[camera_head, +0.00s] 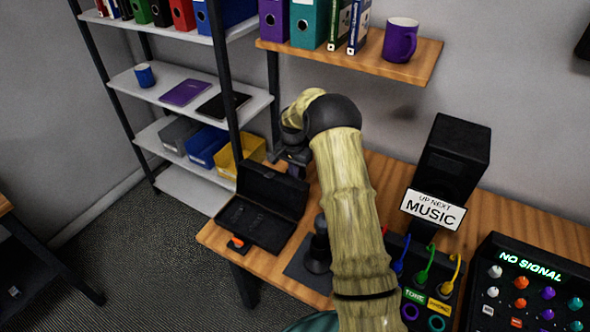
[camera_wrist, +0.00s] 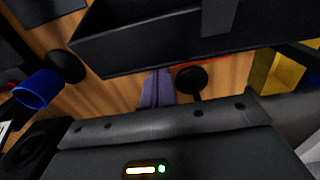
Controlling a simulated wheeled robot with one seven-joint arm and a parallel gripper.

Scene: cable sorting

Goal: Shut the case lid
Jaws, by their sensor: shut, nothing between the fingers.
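The black case (camera_head: 250,222) lies open on the wooden desk near its left end. Its lid (camera_head: 272,187) stands raised along the back edge, with its inside toward the head camera. My gripper (camera_head: 296,168) is at the back right of the lid, low over the desk; I cannot tell whether it touches the lid. In the wrist view the fingertips (camera_wrist: 156,90) are together and empty, just short of a large dark panel (camera_wrist: 150,42) that looks like part of the case. My arm hides some of the desk behind the case.
A small orange-topped item (camera_head: 236,242) lies at the case's front left. A black speaker-like box (camera_head: 455,155), a MUSIC sign (camera_head: 433,209) and a cable panel (camera_head: 425,280) stand to the right. A shelf with a yellow bin (camera_head: 240,152) stands behind left. A wall shelf (camera_head: 400,68) hangs above.

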